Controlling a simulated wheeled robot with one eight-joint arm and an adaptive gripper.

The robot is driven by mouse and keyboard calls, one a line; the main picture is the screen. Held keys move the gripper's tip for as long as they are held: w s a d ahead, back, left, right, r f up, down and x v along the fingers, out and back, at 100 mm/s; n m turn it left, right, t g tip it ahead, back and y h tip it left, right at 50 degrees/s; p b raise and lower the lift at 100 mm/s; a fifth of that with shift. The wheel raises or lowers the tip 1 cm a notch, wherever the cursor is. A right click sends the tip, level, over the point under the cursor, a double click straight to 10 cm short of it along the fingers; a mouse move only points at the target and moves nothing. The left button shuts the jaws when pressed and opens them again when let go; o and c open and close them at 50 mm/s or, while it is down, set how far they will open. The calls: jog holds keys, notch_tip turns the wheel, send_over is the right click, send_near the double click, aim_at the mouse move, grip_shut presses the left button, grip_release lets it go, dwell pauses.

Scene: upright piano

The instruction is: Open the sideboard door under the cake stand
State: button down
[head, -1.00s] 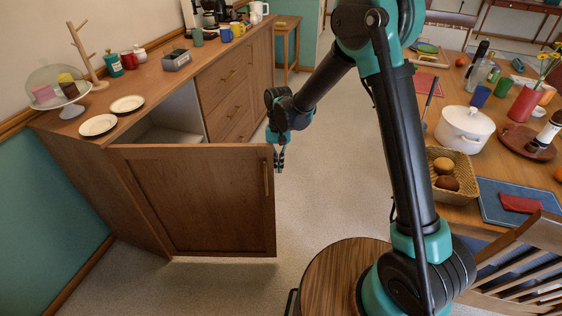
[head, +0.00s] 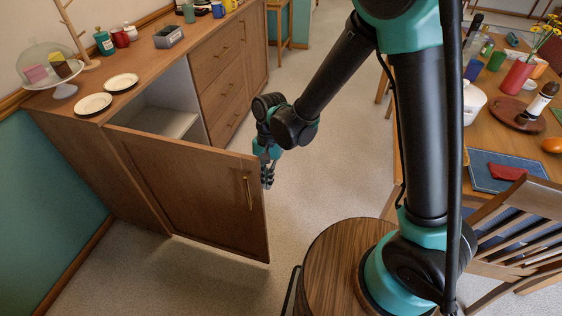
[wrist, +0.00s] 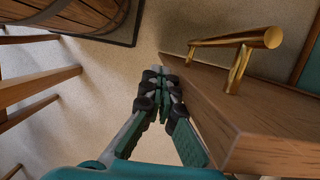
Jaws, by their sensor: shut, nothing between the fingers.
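The sideboard (head: 100,158) stands along the wall at the left in the head view. Its door (head: 195,205) under the cake stand (head: 62,88) is swung wide open, and the pale shelf inside (head: 170,122) shows. A brass handle (head: 249,192) is on the door's outer face near its free edge. My gripper (head: 268,182) is at that free edge, on the edge's right side, shut and empty. In the wrist view my gripper (wrist: 160,90) is beside the door edge (wrist: 230,110), apart from the brass handle (wrist: 235,45). I cannot tell whether the fingers touch the door.
Two white plates (head: 93,103) and a grey box (head: 168,37) sit on the sideboard top. A dining table (head: 510,130) and a wooden chair (head: 500,250) stand at the right. Clear floor (head: 350,150) lies between the sideboard and the table.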

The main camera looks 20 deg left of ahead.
jog(key=s, duration=0.1)
jog(key=s+a, duration=0.1)
jog(key=s, duration=0.1)
jog(key=shift+s+a+f, duration=0.1)
jog(key=shift+s+a, duration=0.1)
jog(key=shift+a, duration=0.15)
jog(key=shift+s+a, duration=0.15)
jog(key=shift+s, duration=0.1)
jog(key=shift+a, duration=0.25)
send_near(258, 189)
jog(key=d+r, duration=0.1)
jog(key=w+d+r, duration=0.1)
jog(key=d+r, duration=0.1)
jog(key=shift+w+d, duration=0.1)
jog(key=shift+d, duration=0.05)
jog(key=w+d+t+y, duration=0.15)
jog(key=w+d, duration=0.25)
jog(key=d, duration=0.5)
jog(key=w+d+t, duration=0.2)
jog(key=w+d, duration=0.1)
jog(key=d, duration=0.7)
jog(key=s+d+f+t, duration=0.1)
jog(key=d+t, duration=0.1)
jog(key=d, duration=0.7)
jog(key=s+d+f+t+h, duration=0.1)
jog(key=s+d, duration=0.1)
jog(key=d, duration=0.8)
jog(key=shift+d+t, duration=0.35)
